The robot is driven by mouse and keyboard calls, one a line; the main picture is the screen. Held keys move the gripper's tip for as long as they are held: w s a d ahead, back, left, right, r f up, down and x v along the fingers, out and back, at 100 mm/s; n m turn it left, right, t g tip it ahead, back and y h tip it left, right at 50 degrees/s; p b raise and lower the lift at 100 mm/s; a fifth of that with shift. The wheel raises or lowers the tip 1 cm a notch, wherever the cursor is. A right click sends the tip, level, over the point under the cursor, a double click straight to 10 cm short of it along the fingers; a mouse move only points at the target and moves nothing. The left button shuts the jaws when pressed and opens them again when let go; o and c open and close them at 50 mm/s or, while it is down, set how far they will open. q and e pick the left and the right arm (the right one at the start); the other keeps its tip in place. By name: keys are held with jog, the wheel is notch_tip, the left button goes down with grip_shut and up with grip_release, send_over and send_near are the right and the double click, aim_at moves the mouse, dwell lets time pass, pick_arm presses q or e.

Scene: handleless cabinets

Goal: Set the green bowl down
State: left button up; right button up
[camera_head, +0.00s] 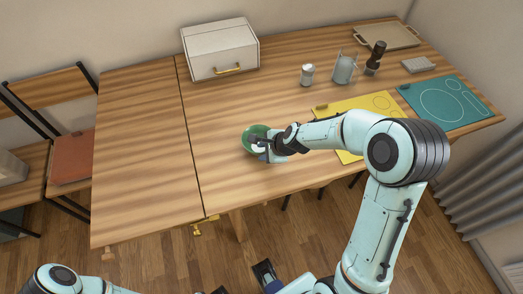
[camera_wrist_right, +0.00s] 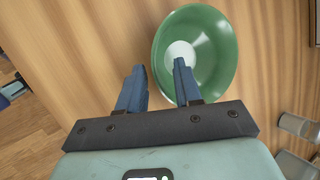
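The green bowl (camera_head: 251,131) is upright at the wooden table's near middle, and no clear gap shows under it. It has a pale disc inside its bottom, seen in the right wrist view (camera_wrist_right: 217,60). My right gripper (camera_head: 262,147) is at the bowl's near right side. In the right wrist view its two blue fingers (camera_wrist_right: 157,77) stand apart, one inside the bowl and one outside, with the rim between them. They do not look closed on the wall.
The wooden table (camera_head: 150,150) is clear left of the bowl. A white box (camera_head: 221,50) stands behind. A yellow mat (camera_head: 350,112) and teal mat (camera_head: 446,101) lie right. A white canister (camera_head: 307,74), grey pitcher (camera_head: 344,68) and dark bottle (camera_head: 375,57) stand at the back.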

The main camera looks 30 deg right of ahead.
pick_arm(q)
jog(key=r+p, duration=0.1)
jog(key=w+r+p, duration=0.1)
jog(key=r, duration=0.1)
jog(key=shift+r+p, duration=0.1)
jog(key=shift+p, duration=0.25)
pick_arm(e)
jog(key=v, duration=0.9)
jog(key=shift+s+r, duration=0.2)
jog(key=shift+r, duration=0.05)
jog(key=shift+d, duration=0.1)
